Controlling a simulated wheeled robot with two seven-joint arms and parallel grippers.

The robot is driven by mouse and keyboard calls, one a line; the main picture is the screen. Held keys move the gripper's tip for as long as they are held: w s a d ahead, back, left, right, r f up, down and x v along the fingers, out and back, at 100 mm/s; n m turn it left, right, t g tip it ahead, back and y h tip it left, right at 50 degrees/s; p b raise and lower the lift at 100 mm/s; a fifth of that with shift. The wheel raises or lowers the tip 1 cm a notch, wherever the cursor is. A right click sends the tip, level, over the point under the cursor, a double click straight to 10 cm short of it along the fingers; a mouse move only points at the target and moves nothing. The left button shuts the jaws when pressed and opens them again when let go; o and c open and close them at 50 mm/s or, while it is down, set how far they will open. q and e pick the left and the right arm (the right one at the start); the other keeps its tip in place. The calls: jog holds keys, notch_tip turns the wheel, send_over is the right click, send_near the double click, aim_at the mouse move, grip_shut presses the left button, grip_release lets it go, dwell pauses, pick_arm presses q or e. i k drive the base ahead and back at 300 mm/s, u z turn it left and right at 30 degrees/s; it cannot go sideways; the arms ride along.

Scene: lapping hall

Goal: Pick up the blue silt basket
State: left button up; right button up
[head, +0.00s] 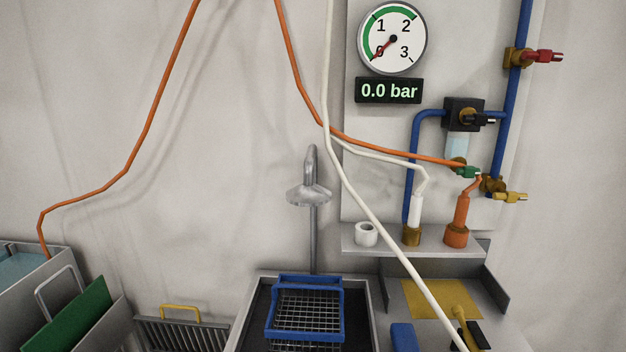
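The blue silt basket (305,336) has a blue rim, a raised blue handle and a wire mesh bottom. It sits in a grey sink-like basin (364,292) at the bottom centre of the head view, below a grey faucet (311,190). Nothing is seen holding it. The front of the basin is cut off by the picture's lower edge. Neither of my grippers shows in this view.
An orange hose (150,120) and a white hose (357,198) hang in front of the wall. Left stand a green panel (75,318) in a grey container and a yellow-handled grate (185,333). Right are a shelf (390,243), a yellow cloth (425,299) and a blue block (404,337).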

aim_at(326, 338)
jog(key=u, duration=2.3)
jog(key=k, duration=1.7)
jog(key=z, duration=2)
jog(key=i, duration=0.5)
jog(key=z, duration=0.1)
